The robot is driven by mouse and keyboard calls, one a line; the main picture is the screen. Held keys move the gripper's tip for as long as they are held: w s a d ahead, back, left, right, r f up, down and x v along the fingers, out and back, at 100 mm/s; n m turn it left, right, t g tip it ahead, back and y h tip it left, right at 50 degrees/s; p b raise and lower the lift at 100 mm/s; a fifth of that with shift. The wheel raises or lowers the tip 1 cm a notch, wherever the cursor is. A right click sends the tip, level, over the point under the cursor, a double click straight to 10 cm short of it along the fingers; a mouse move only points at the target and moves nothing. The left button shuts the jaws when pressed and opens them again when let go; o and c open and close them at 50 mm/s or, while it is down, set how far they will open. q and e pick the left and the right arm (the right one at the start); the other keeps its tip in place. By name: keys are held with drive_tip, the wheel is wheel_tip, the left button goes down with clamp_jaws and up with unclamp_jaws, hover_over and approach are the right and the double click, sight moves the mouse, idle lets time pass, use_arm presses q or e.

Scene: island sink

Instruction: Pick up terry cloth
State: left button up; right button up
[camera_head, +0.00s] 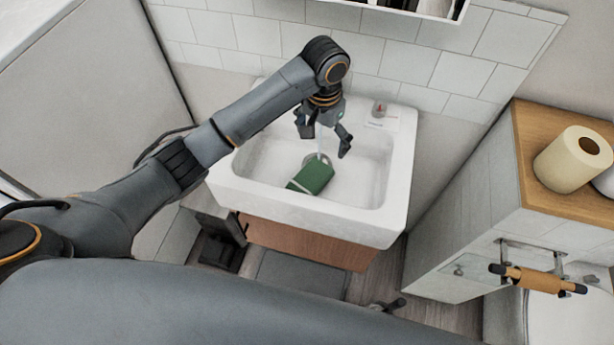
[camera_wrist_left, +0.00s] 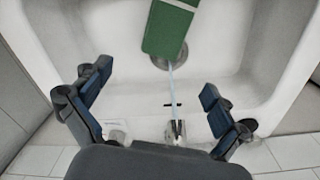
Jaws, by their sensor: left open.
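A green terry cloth (camera_head: 312,177), block-shaped in the picture, lies in the basin of the white sink (camera_head: 228,185) near the drain. In the left wrist view the cloth (camera_wrist_left: 165,30) is at the top middle, partly over the drain. My left gripper (camera_head: 325,142) is above the back part of the basin, open and empty. In the left wrist view its fingers (camera_wrist_left: 152,97) are spread wide, with the faucet between them and the cloth beyond the fingertips. The gripper and the cloth are apart. My right gripper is not in view.
The faucet (camera_wrist_left: 175,130) stands at the back of the sink, with a thin stream running down from it. A cabinet (camera_head: 470,190) with a toilet roll (camera_head: 570,160) on top stands at the right. The tiled wall (camera_head: 400,62) is close behind the sink.

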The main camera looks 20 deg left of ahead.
use_arm(q)
wheel_tip(320, 180, down, 8)
drive_tip(key=shift+r, duration=0.1)
drive_tip(key=shift+a+f+p, duration=0.15)
drive_tip(key=shift+f+p, duration=0.3)
drive_tip(key=shift+f, duration=2.45)
drive_tip(key=c, duration=1.3)
drive_tip(key=shift+c, duration=0.2)
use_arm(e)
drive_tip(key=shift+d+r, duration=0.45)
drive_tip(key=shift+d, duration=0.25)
use_arm(q)
drive_tip(key=shift+r, duration=0.15)
wheel_tip(320, 180, up, 18)
wheel_tip(320, 180, up, 10)
drive_tip(key=p, duration=0.2)
hover_over(318, 170)
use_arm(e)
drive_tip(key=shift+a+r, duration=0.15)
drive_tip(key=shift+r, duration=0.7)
